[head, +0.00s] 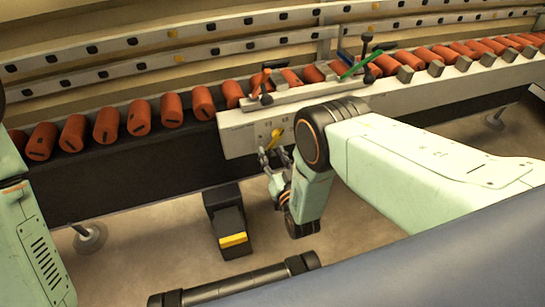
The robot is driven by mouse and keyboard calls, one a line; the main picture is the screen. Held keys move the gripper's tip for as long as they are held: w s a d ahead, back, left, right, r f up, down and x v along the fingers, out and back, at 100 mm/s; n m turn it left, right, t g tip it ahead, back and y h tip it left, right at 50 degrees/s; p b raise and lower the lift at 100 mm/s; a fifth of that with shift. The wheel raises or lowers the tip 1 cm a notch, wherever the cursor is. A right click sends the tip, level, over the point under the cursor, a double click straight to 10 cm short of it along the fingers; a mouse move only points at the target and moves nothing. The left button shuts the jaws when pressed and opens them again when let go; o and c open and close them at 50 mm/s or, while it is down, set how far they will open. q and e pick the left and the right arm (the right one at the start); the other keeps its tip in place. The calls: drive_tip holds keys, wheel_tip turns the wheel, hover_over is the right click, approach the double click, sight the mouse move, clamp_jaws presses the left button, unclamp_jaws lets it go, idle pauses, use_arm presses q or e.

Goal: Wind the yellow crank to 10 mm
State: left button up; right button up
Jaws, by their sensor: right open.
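My right gripper (268,160) is open, just below and slightly left of the crank. Its fingers point up toward the box, and I cannot tell whether they touch the crank. My right arm comes in from the right and hides the area right of the crank. Any scale or millimetre reading is too small to read. My left gripper is not in view; only a pale green part of mine shows at the left edge.
Orange rollers (107,126) run along the conveyor. A black pedal with a yellow edge (233,240) is on the floor. Slotted rails run behind.

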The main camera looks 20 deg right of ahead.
clamp_jaws()
idle(0.4)
drive_tip(key=shift+d+f, duration=0.1)
drive_tip(key=shift+f, duration=0.05)
drive_tip(key=d+n, duration=0.1)
drive_tip(key=n, duration=0.2)
drive_tip(key=d+n, duration=0.1)
drive_tip(key=n, duration=0.2)
drive_tip(key=d+n, duration=0.1)
drive_tip(key=n, duration=0.2)
drive_tip(key=shift+d+f, duration=0.2)
drive_tip(key=shift+d, duration=0.2)
drive_tip(key=shift+d+r+n, duration=0.1)
drive_tip(key=shift+d+n, duration=0.2)
drive_tip(key=shift+n, duration=0.4)
drive_tip(key=shift+d+r+n, duration=0.1)
drive_tip(key=shift+d+n, duration=0.15)
drive_tip(key=shift+n, duration=0.45)
drive_tip(key=shift+d, duration=0.1)
